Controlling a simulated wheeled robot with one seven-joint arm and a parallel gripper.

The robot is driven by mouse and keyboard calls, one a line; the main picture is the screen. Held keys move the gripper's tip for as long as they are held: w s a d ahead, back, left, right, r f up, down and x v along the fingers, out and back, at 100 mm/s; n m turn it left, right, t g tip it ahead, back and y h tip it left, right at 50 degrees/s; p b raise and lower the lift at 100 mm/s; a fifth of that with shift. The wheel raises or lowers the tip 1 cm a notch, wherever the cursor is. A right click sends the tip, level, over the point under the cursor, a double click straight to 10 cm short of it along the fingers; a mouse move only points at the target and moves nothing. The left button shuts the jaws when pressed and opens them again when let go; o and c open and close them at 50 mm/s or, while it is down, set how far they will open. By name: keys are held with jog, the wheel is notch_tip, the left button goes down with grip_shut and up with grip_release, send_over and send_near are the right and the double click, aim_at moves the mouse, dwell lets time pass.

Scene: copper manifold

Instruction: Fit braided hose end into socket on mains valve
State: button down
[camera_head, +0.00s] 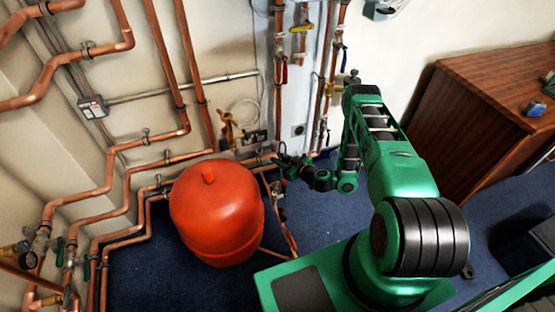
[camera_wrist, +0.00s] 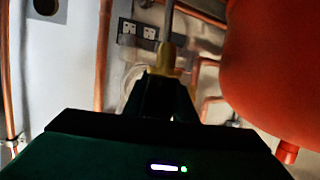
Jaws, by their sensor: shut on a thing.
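My gripper (camera_head: 283,162) reaches down to the left from my green arm, close to the wall pipes and right of the red vessel. In the wrist view my gripper (camera_wrist: 163,88) is shut on a brass-coloured end fitting (camera_wrist: 166,56). A grey hose (camera_wrist: 169,20) runs from this fitting toward the top edge; its braid is too blurred to make out. In the head view the hose end is too small to tell. I cannot tell which fitting is the mains valve; its socket is not clearly seen in either view.
The red vessel (camera_head: 213,212) stands left of my gripper and fills the right of the wrist view (camera_wrist: 283,65). Copper pipes (camera_head: 160,45) line the walls. A brass fitting (camera_head: 228,131) and wall sockets (camera_head: 252,138) are behind. A wooden cabinet (camera_head: 478,112) stands right.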

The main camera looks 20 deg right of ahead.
jog(key=shift+r, duration=0.1)
jog(key=shift+r, duration=2.2)
